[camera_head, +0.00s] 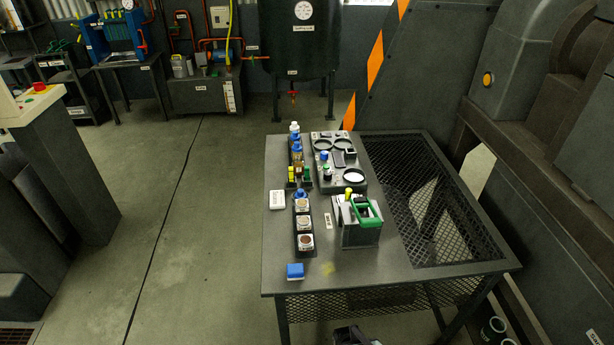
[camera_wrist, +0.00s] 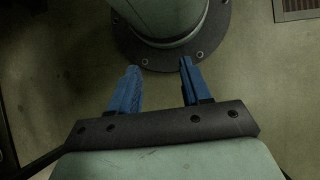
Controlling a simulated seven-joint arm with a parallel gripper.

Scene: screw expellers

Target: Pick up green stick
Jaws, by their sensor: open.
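A small green upright piece (camera_head: 307,173), likely the green stick, stands in a dark rack (camera_head: 301,185) on the table in the head view. It is small, and its lower end is hidden by the rack. Yellow pieces (camera_head: 291,174) stand to its left. A larger green handle-shaped part (camera_head: 368,218) lies on a grey metal box to the right. My gripper (camera_wrist: 159,67) shows in the wrist view with two blue fingers spread apart and nothing between them. It is over the floor near a round pedestal base, and no stick shows in that view.
The dark table (camera_head: 285,262) has a mesh section (camera_head: 405,190) on its right. The table's front left is mostly clear.

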